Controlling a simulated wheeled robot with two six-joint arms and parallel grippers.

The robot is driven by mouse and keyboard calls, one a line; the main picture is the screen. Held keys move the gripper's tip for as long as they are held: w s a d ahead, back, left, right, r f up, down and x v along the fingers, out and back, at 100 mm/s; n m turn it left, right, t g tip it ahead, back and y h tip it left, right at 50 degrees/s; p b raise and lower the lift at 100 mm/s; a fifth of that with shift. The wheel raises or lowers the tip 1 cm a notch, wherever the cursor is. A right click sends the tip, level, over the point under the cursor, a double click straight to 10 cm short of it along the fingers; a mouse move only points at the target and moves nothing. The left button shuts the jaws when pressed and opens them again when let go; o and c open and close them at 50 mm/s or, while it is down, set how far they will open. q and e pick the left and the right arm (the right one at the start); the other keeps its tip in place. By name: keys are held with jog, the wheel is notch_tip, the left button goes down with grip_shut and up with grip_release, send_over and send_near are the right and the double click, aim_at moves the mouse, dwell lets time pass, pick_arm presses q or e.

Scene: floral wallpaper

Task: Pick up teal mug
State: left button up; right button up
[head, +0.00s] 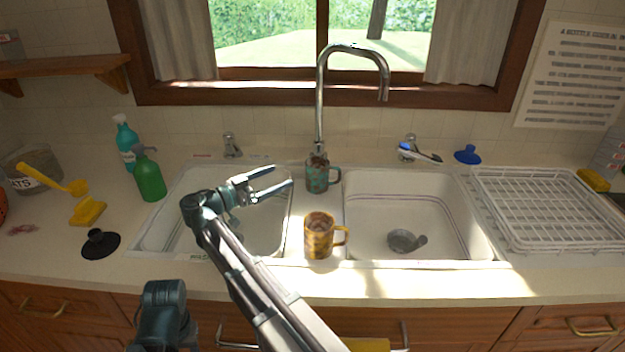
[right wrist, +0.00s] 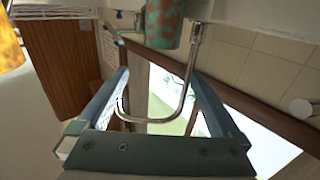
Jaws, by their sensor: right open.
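The teal mug (head: 317,180) has reddish-brown patches and stands upright on the ledge between the two sink basins, just in front of the faucet, its handle to the right. My right gripper (head: 281,178) is open and empty, over the left basin, with its fingers pointing right toward the mug. A small gap shows between the fingertips and the mug. In the right wrist view the teal mug (right wrist: 165,24) is at the top, beyond the open fingers (right wrist: 161,75). My left gripper is not in view; only a dark part of my left arm shows at the bottom.
A mustard-brown mug (head: 318,240) stands on the ledge in front of the teal mug. The tall faucet (head: 320,100) rises right behind the teal mug. A white dish rack (head: 545,210) is right, a green bottle (head: 149,178) left. A drain strainer (head: 403,241) lies in the right basin.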

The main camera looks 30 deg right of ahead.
aim_at(308, 167)
jog(key=d, duration=0.2)
jog(key=w+d, duration=0.1)
jog(key=d, duration=0.5)
jog(key=shift+w+d+f, duration=0.25)
jog(key=shift+w+f, duration=0.05)
jog(key=shift+w, duration=0.1)
jog(key=shift+d, duration=0.1)
jog(key=d, duration=0.5)
jog(key=shift+w+f+b, duration=0.25)
jog(key=shift+f+b, duration=0.05)
jog(key=shift+b, duration=0.05)
jog(key=shift+c, duration=0.2)
grip_shut()
